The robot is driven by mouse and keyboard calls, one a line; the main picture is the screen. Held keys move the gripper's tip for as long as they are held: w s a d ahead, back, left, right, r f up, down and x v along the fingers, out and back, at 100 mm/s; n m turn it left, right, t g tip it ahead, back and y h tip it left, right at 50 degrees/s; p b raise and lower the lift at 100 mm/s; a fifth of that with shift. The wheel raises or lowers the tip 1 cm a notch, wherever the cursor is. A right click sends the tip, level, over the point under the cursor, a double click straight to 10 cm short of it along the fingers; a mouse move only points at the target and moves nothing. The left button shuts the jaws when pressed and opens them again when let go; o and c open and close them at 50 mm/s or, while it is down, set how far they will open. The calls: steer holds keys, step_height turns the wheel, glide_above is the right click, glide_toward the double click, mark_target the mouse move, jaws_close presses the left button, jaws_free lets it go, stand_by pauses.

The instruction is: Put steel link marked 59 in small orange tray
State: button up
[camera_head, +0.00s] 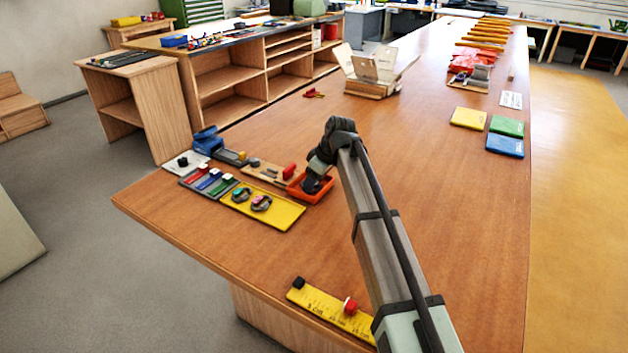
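The small orange tray (324,192) sits on the wooden bench, left of the middle. My gripper (311,187) points down into or just over this tray, and its dark body hides part of the inside. I cannot see whether its fingers are apart or hold anything. Two dark ring-shaped pieces lie on a yellow board (281,215) left of the tray: one with a green top (239,194) and one with a pink top (261,203). They could be steel links, but no mark 59 is readable on either.
A wooden board with a red block (289,170) adjoins the tray's left side. Red, blue and green blocks lie in a grey tray (187,181). A yellow ruler (330,309) lies at the front edge.

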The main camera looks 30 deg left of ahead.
steer(key=o, duration=0.4)
steer(key=shift+r, duration=0.1)
steer(key=v, duration=1.2)
steer(key=shift+r, duration=0.1)
